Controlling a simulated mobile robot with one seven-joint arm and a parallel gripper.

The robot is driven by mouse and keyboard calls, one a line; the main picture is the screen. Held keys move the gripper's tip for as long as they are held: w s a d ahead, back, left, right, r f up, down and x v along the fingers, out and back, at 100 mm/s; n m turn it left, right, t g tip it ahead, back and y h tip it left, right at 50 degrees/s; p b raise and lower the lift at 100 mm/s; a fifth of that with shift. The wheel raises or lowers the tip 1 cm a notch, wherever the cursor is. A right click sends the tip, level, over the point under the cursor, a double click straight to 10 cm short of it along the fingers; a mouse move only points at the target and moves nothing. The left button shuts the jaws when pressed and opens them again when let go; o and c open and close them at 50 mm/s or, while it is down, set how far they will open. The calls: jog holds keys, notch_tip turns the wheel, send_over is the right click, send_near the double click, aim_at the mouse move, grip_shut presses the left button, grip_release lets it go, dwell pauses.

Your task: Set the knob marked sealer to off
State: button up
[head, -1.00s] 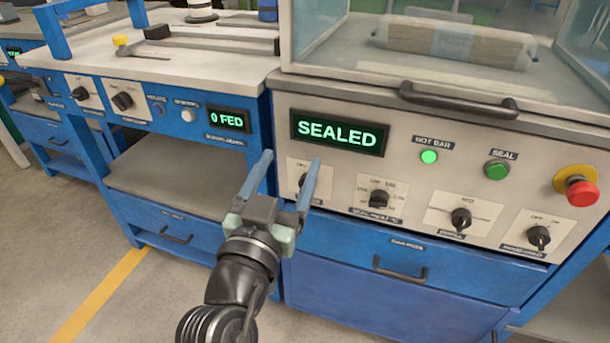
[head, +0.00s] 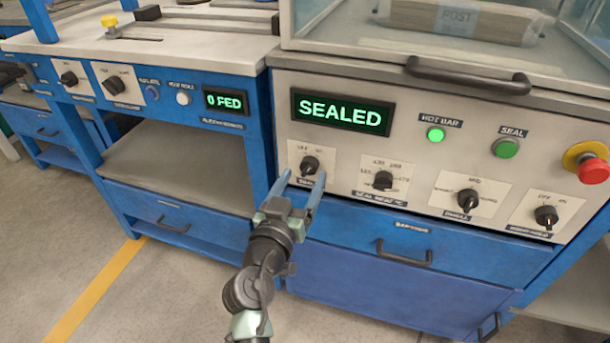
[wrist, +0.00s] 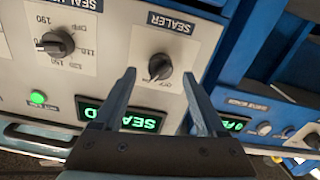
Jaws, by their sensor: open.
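The sealer knob (head: 309,165) is a black rotary knob on a white plate at the left of the sealing machine's panel. It also shows in the wrist view (wrist: 160,67), below the word SEALER. Two small position marks sit by its rim, too small to read surely; I cannot tell which one it points at. My gripper (head: 304,174) is open and empty, its blue fingers pointing at the panel just below the knob in the head view. In the wrist view the gripper's fingertips (wrist: 158,76) lie either side of the knob; I see no contact.
The seal heat knob (head: 383,180) is just right of the sealer knob, with two more knobs beyond. A display (head: 342,111) above reads SEALED. A red stop button (head: 592,170) is far right. A drawer handle (head: 404,254) sticks out below. A neighbouring blue bench (head: 175,196) stands left.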

jog(key=shift+x, duration=1.15)
grip_shut()
